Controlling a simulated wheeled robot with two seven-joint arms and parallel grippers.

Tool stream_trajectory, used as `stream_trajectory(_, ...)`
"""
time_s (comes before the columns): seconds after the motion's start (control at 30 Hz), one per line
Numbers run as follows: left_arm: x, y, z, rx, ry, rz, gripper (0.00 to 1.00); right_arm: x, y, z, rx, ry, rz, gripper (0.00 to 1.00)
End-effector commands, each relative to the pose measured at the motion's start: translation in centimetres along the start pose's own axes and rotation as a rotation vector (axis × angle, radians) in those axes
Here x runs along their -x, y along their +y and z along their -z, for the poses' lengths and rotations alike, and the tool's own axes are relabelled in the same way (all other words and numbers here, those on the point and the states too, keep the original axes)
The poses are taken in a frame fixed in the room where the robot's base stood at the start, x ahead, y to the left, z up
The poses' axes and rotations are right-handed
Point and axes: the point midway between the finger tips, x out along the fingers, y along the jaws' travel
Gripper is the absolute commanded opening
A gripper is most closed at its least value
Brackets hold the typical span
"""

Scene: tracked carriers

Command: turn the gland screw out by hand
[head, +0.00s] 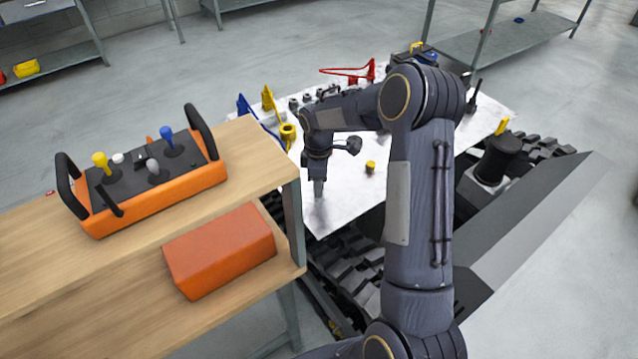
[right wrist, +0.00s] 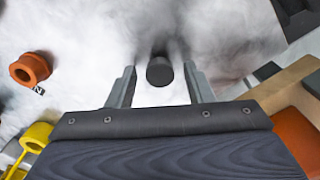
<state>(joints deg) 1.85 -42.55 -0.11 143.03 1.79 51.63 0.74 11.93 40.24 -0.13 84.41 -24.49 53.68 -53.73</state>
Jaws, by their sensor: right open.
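My right gripper (head: 318,188) points down over the left front part of the white sheet (head: 345,212). In the right wrist view its two fingers (right wrist: 158,88) stand apart and open. A dark round-ended cylinder (right wrist: 160,70) shows between and just beyond the fingertips, with a gap on both sides. It may be the gland screw; I cannot tell for sure. In the head view the gripper hides it. My left gripper is in neither view.
A small yellow piece (head: 370,167) stands right of the gripper. The right wrist view shows an orange ring (right wrist: 30,68) at the left. An orange control box (head: 150,205) sits on the wooden bench (head: 255,160). Red, blue and yellow tools line the sheet's back.

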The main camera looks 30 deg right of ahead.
Motion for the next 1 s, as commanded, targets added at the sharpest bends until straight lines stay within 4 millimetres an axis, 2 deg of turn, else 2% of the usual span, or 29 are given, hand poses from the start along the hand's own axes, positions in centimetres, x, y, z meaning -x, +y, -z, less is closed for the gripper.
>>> stream_trajectory(0.23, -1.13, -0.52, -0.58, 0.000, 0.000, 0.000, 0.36, -0.13, 0.00, 0.12, -0.589, 0.000, -0.002, 0.47)
stream_trajectory(0.3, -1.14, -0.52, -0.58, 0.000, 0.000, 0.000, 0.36, -0.06, 0.01, 0.06, -0.704, 0.000, -0.002, 0.47)
stream_trajectory(0.47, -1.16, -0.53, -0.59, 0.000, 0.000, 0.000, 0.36, -0.01, 0.02, 0.05, -0.833, 0.001, -0.002, 0.47)
stream_trajectory(0.73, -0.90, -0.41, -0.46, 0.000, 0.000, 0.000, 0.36, 0.15, 0.00, 0.08, -1.462, 0.000, -0.002, 0.47)
stream_trajectory(0.8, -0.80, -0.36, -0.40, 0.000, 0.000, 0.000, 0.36, 0.11, 0.01, 0.05, -1.568, 0.000, -0.001, 0.47)
stream_trajectory(0.93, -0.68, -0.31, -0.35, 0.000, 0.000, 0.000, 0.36, 0.08, 0.00, 0.07, -1.672, 0.001, -0.001, 0.47)
stream_trajectory(1.0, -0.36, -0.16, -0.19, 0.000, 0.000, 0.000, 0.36, 0.19, 0.00, 0.05, -1.799, 0.000, -0.003, 0.47)
